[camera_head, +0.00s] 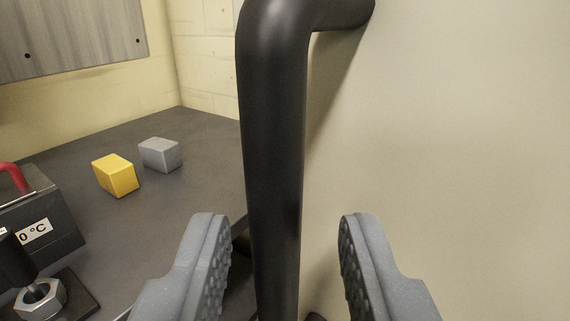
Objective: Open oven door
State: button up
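A thick black bar handle (273,140) runs up the middle of the view and bends at the top toward a plain beige panel, which looks like the oven door (460,130). My gripper (285,235) is open, with one grey ridged finger to the left of the handle and the other to its right. Gaps show between the handle and both fingers in the picture. The handle's lower end runs out of the frame. I cannot tell from this view whether the door is shut, as its edges are not clearly seen.
A dark bench top (130,215) lies to the left, with a yellow block (115,175) and a grey block (160,154) on it. A dark box labelled "0 °C" (45,230) and a metal nut (40,298) are at the lower left. A grey panel (70,38) hangs on the wall.

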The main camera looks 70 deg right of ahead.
jog(key=shift+x, duration=1.15)
